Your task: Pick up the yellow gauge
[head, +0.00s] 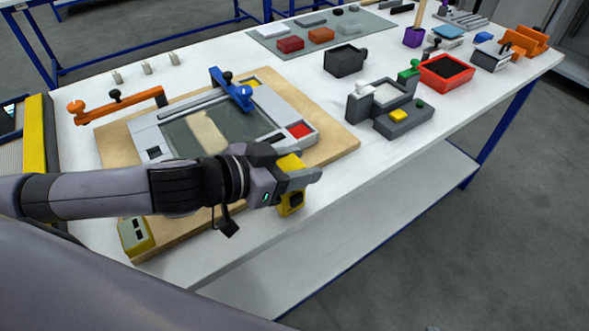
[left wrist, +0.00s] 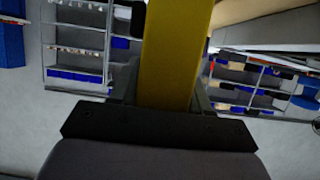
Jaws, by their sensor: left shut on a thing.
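The yellow gauge (head: 290,203) is a small yellow block with a dark spot on its face. It is between the fingers of my left gripper (head: 296,178), near the front edge of the white table. My left gripper is shut on it. In the left wrist view the yellow gauge (left wrist: 178,55) fills the space between the fingers and runs up out of the picture. The gripper hides part of the gauge in the head view, and I cannot tell whether the gauge touches the table. My right gripper is not in view.
A wooden board (head: 335,140) with a grey frame and blue clamp (head: 232,88) lies behind the gripper. An orange clamp (head: 115,100) stands at left, a yellow-green block (head: 135,236) at front left. Grey fixtures (head: 385,108) and a red tray (head: 462,72) are at right.

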